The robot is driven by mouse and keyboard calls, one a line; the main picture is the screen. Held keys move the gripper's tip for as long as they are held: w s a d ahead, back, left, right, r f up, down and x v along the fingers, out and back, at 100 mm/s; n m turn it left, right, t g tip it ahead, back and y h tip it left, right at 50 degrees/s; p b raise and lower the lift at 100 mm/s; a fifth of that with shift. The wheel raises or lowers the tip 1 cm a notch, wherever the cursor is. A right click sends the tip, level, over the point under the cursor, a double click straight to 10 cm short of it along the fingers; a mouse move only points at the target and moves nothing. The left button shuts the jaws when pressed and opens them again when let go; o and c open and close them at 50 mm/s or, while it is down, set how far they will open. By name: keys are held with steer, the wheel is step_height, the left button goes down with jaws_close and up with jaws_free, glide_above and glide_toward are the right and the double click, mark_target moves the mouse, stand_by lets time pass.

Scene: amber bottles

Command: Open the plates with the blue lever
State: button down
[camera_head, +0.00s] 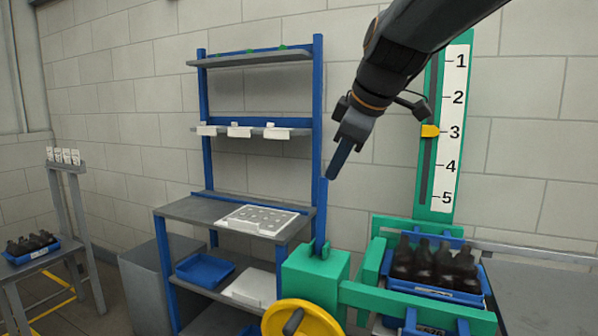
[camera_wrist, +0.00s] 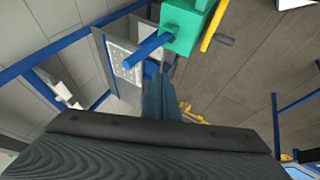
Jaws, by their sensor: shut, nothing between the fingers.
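The blue lever (camera_head: 321,222) stands nearly upright on a green box (camera_head: 315,272) in the head view. In the wrist view the lever (camera_wrist: 145,49) projects from the green box (camera_wrist: 186,24). My gripper (camera_head: 332,177) points down with its fingers together and empty, close to the lever's upper end; I cannot tell whether they touch. The fingers also show in the wrist view (camera_wrist: 158,84). Blue parts that may be the plates show within the green frame (camera_head: 380,293), around a blue crate (camera_head: 438,290) of dark bottles (camera_head: 425,262). Their gap is not clear.
A yellow handwheel (camera_head: 303,318) is on the front of the green box. A green scale numbered 1 to 5 (camera_head: 445,150) has a yellow pointer at 3. A blue-framed shelf (camera_head: 205,150) stands left of the lever. Another bottle crate (camera_head: 32,255) sits far left.

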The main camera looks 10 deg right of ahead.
steer(key=p, duration=0.2)
glide_toward(322, 214)
steer(key=a, duration=0.3)
steer(key=shift+w+d+f+p, duration=0.15)
steer(key=shift+w+d, duration=0.1)
steer(key=shift+w, duration=0.3)
steer(key=shift+w+d+f+p, duration=0.15)
steer(key=shift+w+d, duration=0.1)
steer(key=shift+w, duration=0.35)
steer(key=shift+w+d+p, duration=0.15)
steer(key=shift+w+d, duration=0.05)
steer(key=shift+w, duration=0.35)
